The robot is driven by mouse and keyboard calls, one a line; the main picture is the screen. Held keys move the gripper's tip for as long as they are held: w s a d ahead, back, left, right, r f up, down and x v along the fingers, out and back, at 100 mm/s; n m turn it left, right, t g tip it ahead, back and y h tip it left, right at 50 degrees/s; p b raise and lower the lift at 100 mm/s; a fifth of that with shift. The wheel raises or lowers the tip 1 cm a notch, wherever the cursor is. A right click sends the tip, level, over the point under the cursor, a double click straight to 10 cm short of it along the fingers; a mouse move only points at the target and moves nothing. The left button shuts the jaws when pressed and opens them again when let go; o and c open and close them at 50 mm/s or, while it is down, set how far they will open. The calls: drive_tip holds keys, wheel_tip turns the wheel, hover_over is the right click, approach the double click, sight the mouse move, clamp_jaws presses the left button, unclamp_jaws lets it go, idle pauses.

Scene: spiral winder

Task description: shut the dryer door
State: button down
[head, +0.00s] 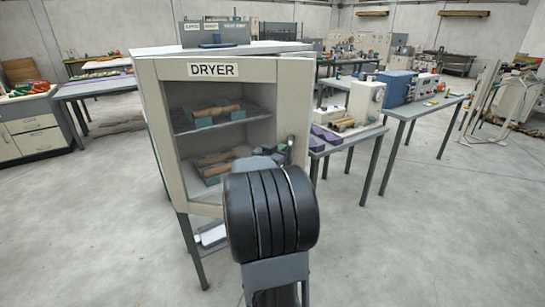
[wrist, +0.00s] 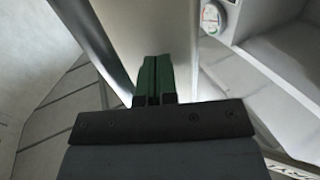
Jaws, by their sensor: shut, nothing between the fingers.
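The dryer (head: 296,75) is a pale cabinet on dark legs, with a DRYER label at its top front. Its shelves show through the front opening; I cannot tell from the head view how far the door stands from the cabinet. In the wrist view, a pale upright panel (wrist: 150,30), apparently the door, runs behind my fingertips. My gripper (wrist: 154,68) is shut and empty, its green fingers together at or very near that panel; contact is unclear. In the head view, my gripper is partly hidden behind my black arm link, at the cabinet's lower right front.
Green trays with brown rolls (head: 215,112) sit on the dryer shelves. A round dial (wrist: 212,17) shows at the right in the wrist view. A table with a white machine (head: 365,103) and purple blocks stands right of the dryer. The floor in front is clear.

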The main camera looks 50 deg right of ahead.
drive_tip(key=shift+w+d, duration=0.2)
drive_tip(key=shift+d, duration=1.65)
drive_tip(key=shift+d, duration=0.25)
